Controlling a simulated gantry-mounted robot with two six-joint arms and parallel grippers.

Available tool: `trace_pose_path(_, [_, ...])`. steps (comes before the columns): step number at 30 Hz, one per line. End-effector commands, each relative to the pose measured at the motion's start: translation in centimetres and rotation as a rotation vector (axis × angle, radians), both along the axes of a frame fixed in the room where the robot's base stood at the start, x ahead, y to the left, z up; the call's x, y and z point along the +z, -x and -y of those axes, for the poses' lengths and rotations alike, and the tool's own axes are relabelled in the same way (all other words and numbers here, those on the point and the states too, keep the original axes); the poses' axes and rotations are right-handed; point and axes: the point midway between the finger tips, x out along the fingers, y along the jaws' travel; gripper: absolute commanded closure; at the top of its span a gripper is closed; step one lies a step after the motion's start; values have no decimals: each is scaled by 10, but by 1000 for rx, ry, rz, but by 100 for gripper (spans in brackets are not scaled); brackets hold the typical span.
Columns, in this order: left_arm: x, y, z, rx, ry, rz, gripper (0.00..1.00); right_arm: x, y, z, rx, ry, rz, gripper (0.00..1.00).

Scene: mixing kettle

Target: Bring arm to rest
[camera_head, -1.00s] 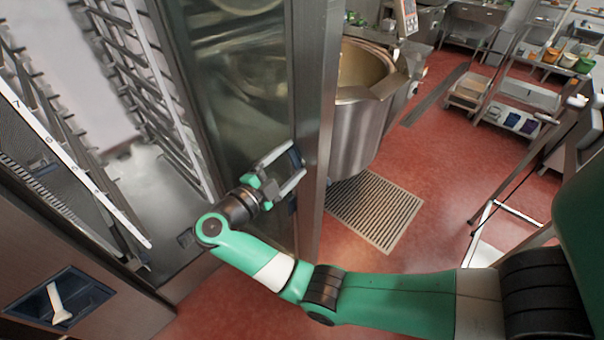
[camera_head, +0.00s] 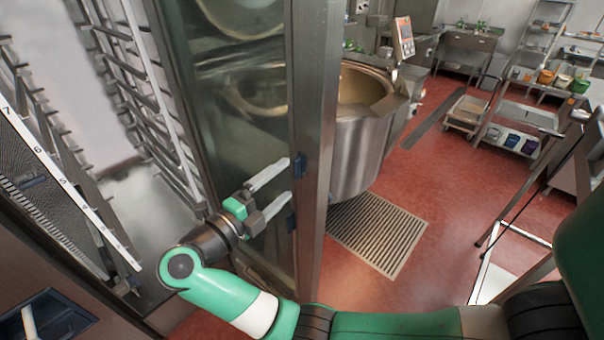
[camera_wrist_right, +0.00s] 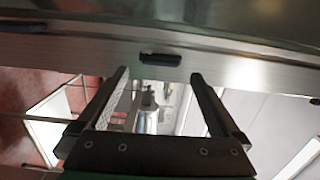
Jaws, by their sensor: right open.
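My right arm (camera_head: 225,295) is green and comes in from the right along the bottom of the head view. Its gripper (camera_head: 280,188) is open, with its two fingers spread and pointing at the edge of a glass door in a steel frame (camera_head: 313,130). Nothing shows between the fingers. In the right wrist view the open gripper (camera_wrist_right: 160,75) has the steel door frame (camera_wrist_right: 220,65) across its fingertips; I cannot tell whether they touch. My left gripper is not in view.
A rack with rails (camera_head: 150,95) stands inside the open cabinet at left. A steel kettle (camera_head: 358,150) stands behind the door, with a floor grate (camera_head: 377,232) before it. A trolley (camera_head: 510,255) stands at right. Red floor (camera_head: 450,190) is clear between.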

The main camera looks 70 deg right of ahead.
Motion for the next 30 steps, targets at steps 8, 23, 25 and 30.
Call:
trace_pose_path(8, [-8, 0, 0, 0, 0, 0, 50, 0, -9, -25, 1, 1, 0, 0])
trace_pose_path(23, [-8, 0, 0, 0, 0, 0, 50, 0, -8, -24, 0, 1, 0, 0])
trace_pose_path(25, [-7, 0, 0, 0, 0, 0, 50, 1, -6, -21, -8, 0, 9, 0])
trace_pose_path(30, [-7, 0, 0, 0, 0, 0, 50, 62, 20, -16, -11, 163, 184, 0])
